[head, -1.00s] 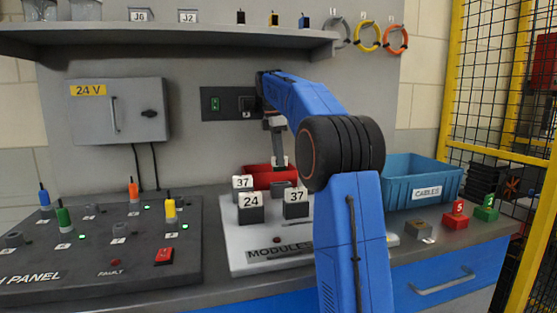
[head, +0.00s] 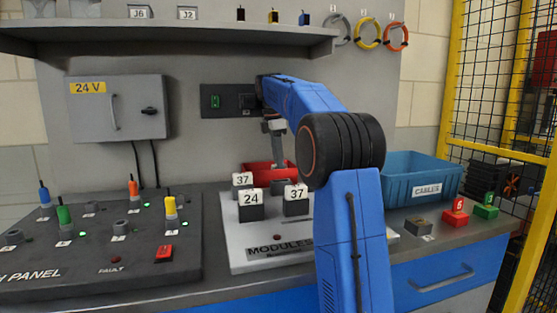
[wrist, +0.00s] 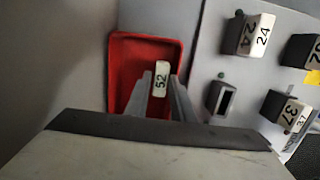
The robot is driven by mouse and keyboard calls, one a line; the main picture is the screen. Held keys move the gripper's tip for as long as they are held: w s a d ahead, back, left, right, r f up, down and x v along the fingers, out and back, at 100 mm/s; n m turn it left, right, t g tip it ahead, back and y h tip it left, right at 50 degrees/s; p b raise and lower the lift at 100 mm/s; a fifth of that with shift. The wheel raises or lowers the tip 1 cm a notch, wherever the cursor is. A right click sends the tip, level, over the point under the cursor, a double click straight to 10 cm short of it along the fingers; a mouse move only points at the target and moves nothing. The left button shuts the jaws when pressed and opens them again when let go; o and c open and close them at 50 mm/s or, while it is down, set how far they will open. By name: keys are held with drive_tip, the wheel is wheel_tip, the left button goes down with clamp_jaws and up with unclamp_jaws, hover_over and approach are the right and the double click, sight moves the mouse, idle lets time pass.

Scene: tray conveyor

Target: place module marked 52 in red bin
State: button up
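The module marked 52 (wrist: 161,79) lies inside the red bin (wrist: 118,75) in the wrist view, its white label facing the camera. My gripper (wrist: 161,80) is above the bin with its fingers spread on either side of the module, and a gap shows beside the label. In the head view my gripper (head: 274,147) hangs over the red bin (head: 258,170), behind the module tray. The module is hidden there by the bin wall.
A blue cables bin (head: 415,175) stands to the right, and a panel (head: 60,260) to the left.

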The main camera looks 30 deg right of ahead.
drive_tip(key=shift+s, duration=0.1)
wheel_tip(320, 180, up, 9)
drive_tip(key=shift+a+f, duration=0.15)
drive_tip(key=shift+a, duration=0.3)
idle(0.7)
